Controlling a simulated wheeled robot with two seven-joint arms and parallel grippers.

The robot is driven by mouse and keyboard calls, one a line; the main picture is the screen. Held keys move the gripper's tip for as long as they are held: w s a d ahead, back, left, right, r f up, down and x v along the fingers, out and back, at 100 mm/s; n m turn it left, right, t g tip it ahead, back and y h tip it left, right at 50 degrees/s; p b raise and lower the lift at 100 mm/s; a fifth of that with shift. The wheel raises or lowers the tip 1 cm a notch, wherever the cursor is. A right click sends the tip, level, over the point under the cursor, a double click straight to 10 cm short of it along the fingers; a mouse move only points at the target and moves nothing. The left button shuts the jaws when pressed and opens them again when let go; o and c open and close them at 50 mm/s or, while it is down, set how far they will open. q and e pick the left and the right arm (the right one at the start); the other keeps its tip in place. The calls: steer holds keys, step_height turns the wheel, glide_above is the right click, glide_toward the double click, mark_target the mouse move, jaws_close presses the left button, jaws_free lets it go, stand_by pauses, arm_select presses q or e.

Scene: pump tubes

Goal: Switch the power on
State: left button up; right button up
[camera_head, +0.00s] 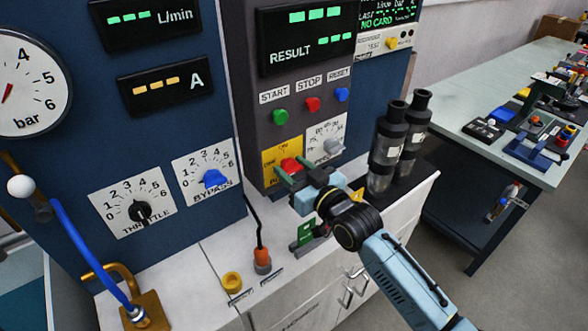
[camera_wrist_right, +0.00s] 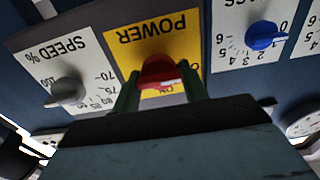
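The red power knob (camera_head: 289,164) sits on a yellow plate (camera_head: 270,157) low on the grey panel. My right gripper (camera_head: 290,172) reaches the knob from the front right. Its two green fingers (camera_wrist_right: 163,90) stand on either side of the knob, very close to it. I cannot tell whether they press on it. The fingers partly hide the plate's lower lettering in the head view. My left gripper is not in view.
A grey speed dial (camera_head: 333,146) is just right of the plate. START (camera_head: 280,117), STOP (camera_head: 313,104) and RESET (camera_head: 342,94) buttons are above. The blue BYPASS knob (camera_head: 214,178) is left. Dark cylinders (camera_head: 388,140) stand close right of my gripper.

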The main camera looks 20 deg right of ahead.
steer(key=shift+c, duration=0.7)
steer(key=m+p, duration=0.2)
steer(key=m, duration=0.1)
steer(key=shift+m+p, duration=0.3)
steer(key=shift+p, duration=0.1)
steer(key=m+p, duration=0.1)
steer(key=m, duration=0.3)
steer(key=shift+d+p, duration=0.1)
steer(key=shift+p, duration=0.3)
steer(key=m, duration=0.5)
steer(key=shift+f+p, duration=0.15)
steer(key=shift+p, duration=0.2)
steer(key=m, duration=0.5)
steer(key=shift+m, duration=0.3)
